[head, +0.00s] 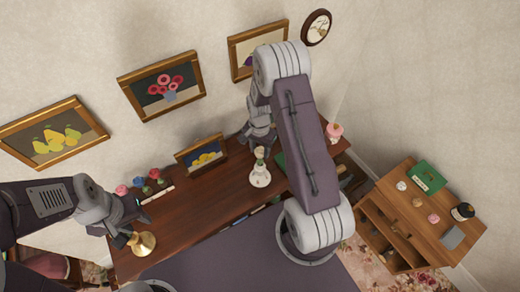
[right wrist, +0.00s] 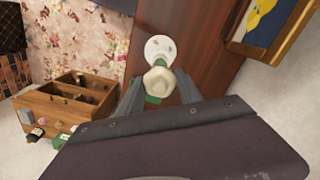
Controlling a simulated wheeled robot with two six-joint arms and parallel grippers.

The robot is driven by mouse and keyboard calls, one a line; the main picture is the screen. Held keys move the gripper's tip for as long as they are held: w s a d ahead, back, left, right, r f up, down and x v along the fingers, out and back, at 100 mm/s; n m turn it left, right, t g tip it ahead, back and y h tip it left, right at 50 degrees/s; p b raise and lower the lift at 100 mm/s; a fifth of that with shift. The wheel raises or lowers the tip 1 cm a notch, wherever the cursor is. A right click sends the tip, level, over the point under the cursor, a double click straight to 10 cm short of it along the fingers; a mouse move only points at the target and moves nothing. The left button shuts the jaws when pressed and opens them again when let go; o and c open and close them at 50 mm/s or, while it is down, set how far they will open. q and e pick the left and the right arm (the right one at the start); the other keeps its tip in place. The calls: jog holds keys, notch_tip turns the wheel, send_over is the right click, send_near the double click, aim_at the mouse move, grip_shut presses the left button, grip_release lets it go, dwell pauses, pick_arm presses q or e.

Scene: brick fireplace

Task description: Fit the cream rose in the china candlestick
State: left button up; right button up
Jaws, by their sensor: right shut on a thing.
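The cream rose (right wrist: 160,80) is between the fingers of my right gripper (right wrist: 158,98), which is shut on it; green shows below the bloom. In the head view my right gripper (head: 261,137) is over the table just behind the china candlestick, with the rose (head: 259,153) below it. The white china candlestick (head: 260,178) stands on the table; its round white base (right wrist: 160,48) shows beyond the bloom in the right wrist view. The bloom overlaps the candlestick, and I cannot tell whether the stem is in it. My left gripper (head: 131,222) is open and empty beside the brass candlestick.
The brass candlestick (head: 143,243) stands at the table's left end. Pink, blue and red roses (head: 138,182) stand behind it. A small framed picture (head: 201,155) stands at the back. A wooden cabinet (head: 420,226) with several small things is at right. The table's middle is clear.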

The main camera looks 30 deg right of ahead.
jog(key=shift+f, duration=0.25)
jog(key=o, duration=1.2)
notch_tip(320, 180, up, 9)
jog(key=b, duration=0.2)
jog(key=shift+b, duration=0.35)
